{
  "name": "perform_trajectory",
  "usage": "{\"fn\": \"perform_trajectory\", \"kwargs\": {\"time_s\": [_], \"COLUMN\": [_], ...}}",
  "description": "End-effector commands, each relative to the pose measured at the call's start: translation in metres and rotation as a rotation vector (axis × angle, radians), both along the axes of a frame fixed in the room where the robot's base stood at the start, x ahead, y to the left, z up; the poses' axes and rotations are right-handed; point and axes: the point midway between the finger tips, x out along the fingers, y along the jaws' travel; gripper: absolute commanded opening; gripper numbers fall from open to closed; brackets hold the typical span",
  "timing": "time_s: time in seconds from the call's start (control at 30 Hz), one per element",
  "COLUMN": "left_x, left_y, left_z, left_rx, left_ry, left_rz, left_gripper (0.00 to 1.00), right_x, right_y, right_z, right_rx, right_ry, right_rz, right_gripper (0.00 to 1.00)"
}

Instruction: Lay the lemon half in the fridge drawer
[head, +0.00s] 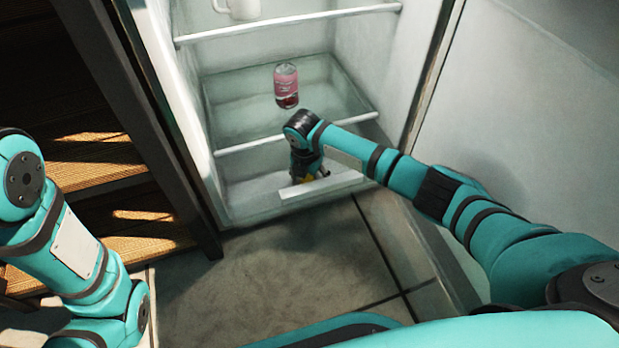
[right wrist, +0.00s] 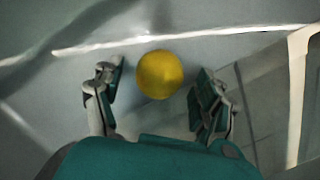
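The lemon half (right wrist: 160,75) shows as a round yellow shape in the right wrist view, between the two fingers of my right gripper (right wrist: 158,95). Gaps show between it and both fingers, so the gripper is open around it.
A pink-labelled bottle (head: 286,86) stands on the glass shelf above the drawer, close to my right arm. A white mug (head: 238,8) is on a higher shelf. The open fridge door (head: 520,110) is at the right, wooden shelves (head: 95,140) at the left.

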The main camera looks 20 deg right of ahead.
Motion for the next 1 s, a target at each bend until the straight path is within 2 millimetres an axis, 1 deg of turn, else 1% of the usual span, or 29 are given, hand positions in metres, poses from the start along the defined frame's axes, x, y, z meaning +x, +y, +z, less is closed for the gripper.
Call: {"fn": "perform_trajectory", "kwargs": {"time_s": [0.27,0.47,0.7,0.8,0.9,1.0], "left_x": [0.000,0.000,0.000,0.000,0.000,0.002], "left_y": [0.000,0.000,0.000,0.000,0.000,0.001], "left_z": [0.000,0.019,0.053,0.061,0.063,0.060], "left_rx": [0.000,0.000,0.000,-0.001,-0.001,-0.002], "left_ry": [0.000,0.001,0.001,-0.002,-0.001,0.006], "left_rz": [0.000,0.000,0.001,0.001,0.000,0.000], "left_gripper": [0.42,0.42,0.42,0.42,0.42,0.42], "right_x": [0.000,-0.001,-0.006,-0.007,-0.008,-0.008], "right_y": [0.000,0.001,0.005,0.007,0.008,0.008], "right_z": [0.003,0.025,0.064,0.075,0.078,0.077], "right_rx": [0.000,0.000,0.000,0.000,0.000,0.001], "right_ry": [-0.001,-0.001,0.000,0.000,0.000,0.001], "right_rz": [0.000,0.000,-0.001,0.000,0.000,0.000], "right_gripper": [0.74,0.74,0.74,0.74,0.74,0.74]}}
